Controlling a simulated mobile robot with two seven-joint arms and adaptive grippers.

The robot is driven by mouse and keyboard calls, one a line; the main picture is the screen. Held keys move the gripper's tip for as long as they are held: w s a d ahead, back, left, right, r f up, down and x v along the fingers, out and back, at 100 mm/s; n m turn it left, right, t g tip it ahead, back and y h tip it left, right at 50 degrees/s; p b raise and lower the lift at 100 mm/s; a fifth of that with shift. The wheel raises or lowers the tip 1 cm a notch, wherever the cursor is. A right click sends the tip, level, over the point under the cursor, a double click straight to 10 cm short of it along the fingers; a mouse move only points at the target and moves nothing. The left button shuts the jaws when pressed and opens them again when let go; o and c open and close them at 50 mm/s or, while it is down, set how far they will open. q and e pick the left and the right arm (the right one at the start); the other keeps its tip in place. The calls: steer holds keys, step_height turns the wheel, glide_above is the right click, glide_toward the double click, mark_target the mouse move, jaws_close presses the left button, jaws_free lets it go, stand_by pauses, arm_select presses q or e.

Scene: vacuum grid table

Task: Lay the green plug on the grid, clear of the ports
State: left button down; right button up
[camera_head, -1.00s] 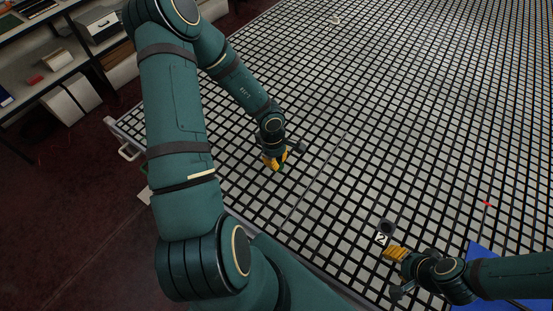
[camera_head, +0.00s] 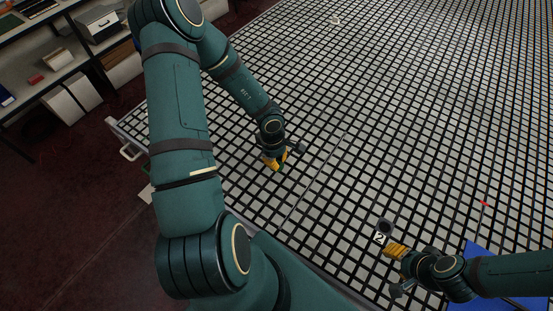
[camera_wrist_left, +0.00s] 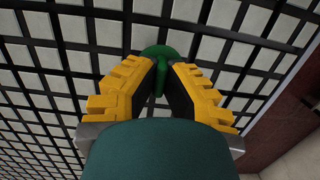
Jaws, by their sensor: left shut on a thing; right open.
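The green plug (camera_wrist_left: 157,54) shows in the left wrist view between the yellow fingers of my left gripper (camera_wrist_left: 160,75), which is shut on it. Its rounded green head points away from the wrist, over the grid. I cannot tell whether it touches the grid. In the head view my left gripper (camera_head: 273,162) is low over the near left part of the grid (camera_head: 420,120), and the plug is hidden there. My right gripper (camera_head: 391,249) is open beside a dark port (camera_head: 385,227) with a label "2" (camera_head: 380,238).
A blue panel (camera_head: 478,262) lies at the lower right, by my right arm. A small red item (camera_head: 485,203) is above it. A small pale object (camera_head: 335,21) stands at the far side. The grid's left edge has a handle (camera_head: 128,152). The middle grid is clear.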

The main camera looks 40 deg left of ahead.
arm_select(q)
steer(key=shift+f+b, duration=0.3)
steer(key=shift+f, duration=0.4)
stand_by(0.4)
steer(key=c, duration=1.1)
jaws_free()
steer(key=shift+o, duration=0.2)
steer(key=shift+r, duration=0.15)
step_height(320, 180, up, 12)
steer(key=a, duration=0.1)
steer(key=shift+a, duration=0.2)
steer(key=shift+s+f, duration=0.15)
steer(key=shift+f, duration=0.05)
